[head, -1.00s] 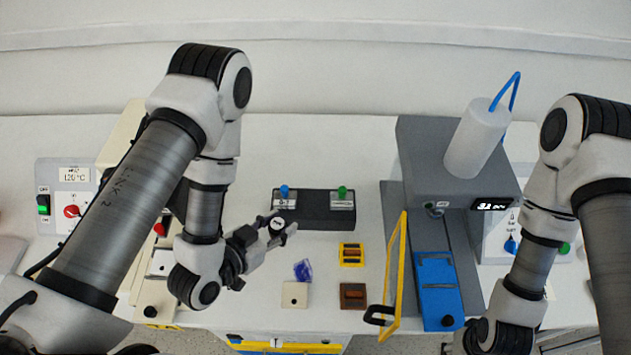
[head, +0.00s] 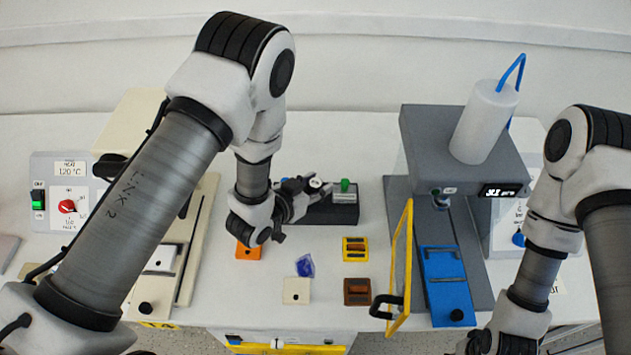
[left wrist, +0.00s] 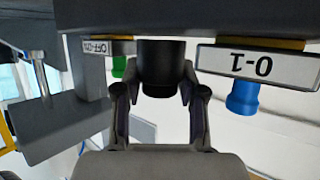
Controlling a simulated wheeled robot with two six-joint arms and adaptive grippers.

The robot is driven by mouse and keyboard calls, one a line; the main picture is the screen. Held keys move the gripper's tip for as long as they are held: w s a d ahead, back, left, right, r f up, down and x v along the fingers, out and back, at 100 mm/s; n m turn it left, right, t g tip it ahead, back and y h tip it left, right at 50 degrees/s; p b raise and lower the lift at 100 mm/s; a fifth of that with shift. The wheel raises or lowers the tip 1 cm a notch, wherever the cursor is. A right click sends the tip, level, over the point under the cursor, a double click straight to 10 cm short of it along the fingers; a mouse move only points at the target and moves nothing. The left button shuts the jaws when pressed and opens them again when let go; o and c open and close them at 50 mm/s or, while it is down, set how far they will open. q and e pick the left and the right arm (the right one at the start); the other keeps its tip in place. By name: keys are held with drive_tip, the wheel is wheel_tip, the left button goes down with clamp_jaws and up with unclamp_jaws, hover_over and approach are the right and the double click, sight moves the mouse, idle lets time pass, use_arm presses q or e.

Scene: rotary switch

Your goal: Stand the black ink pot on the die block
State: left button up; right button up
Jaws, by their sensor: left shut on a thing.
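The black ink pot (head: 315,183), with a white top, is held in my left gripper (head: 310,189). In the left wrist view the pot (left wrist: 160,68) shows as a black cylinder between the two fingers (left wrist: 160,100), which are shut on it. The pot is at the dark die block (head: 322,217), between the blue-knobbed piece (left wrist: 243,97) marked 0-1 and the green-knobbed piece (head: 345,187). I cannot tell whether the pot touches the block. My left arm hides the block's left end in the head view.
A yellow-framed guard (head: 399,270) and the grey press (head: 432,140) stand to the right.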

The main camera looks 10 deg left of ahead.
use_arm(q)
drive_tip(key=shift+f, duration=0.2)
drive_tip(key=shift+s+r, duration=0.1)
drive_tip(key=shift+s, duration=0.05)
drive_tip(key=o, duration=0.9)
drive_tip(key=shift+f, duration=0.2)
